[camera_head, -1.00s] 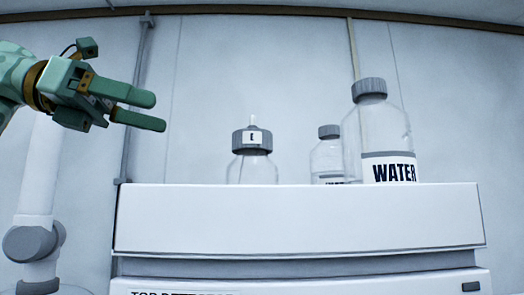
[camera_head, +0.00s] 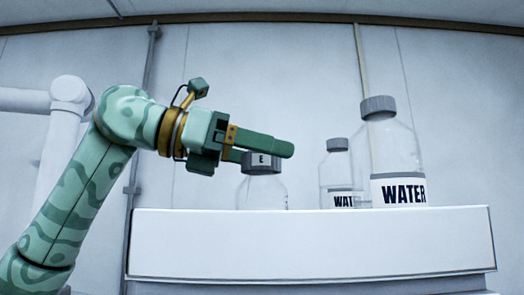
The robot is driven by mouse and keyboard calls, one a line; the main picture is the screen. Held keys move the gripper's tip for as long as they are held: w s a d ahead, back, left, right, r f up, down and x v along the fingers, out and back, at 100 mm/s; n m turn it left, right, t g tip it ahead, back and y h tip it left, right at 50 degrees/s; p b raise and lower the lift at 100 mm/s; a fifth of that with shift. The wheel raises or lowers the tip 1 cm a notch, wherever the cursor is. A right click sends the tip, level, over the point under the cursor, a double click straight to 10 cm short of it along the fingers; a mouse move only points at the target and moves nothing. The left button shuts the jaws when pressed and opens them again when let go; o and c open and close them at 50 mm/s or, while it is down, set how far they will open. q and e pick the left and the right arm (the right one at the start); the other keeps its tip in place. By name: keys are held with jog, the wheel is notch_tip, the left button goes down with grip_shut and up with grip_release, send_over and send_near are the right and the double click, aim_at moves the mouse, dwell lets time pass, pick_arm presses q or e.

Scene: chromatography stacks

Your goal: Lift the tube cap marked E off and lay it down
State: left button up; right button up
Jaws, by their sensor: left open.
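The dark grey cap marked E (camera_head: 262,168) sits on a clear bottle (camera_head: 263,193) on top of the white instrument. My left gripper (camera_head: 268,150) is at cap height, coming in from the left. It is open. One finger passes in front of and over the upper part of the cap, and the other reaches the cap's left side, partly out of sight. The cap's top is hidden behind the finger. I cannot tell whether the fingers touch the cap. My right gripper is not in view.
The white instrument top (camera_head: 310,245) carries the bottles. A large water bottle (camera_head: 394,150) with a grey cap and a smaller water bottle (camera_head: 337,172) stand to the right of the E bottle.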

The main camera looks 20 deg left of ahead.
pick_arm(q)
jog(key=shift+w+d+f, duration=0.1)
jog(key=shift+w+d, duration=0.05)
jog(key=shift+w, duration=0.1)
jog(key=shift+s+a, duration=0.2)
jog(key=shift+a, duration=0.05)
jog(key=c, duration=1.1)
jog(key=shift+d, duration=0.1)
jog(key=shift+w, duration=0.1)
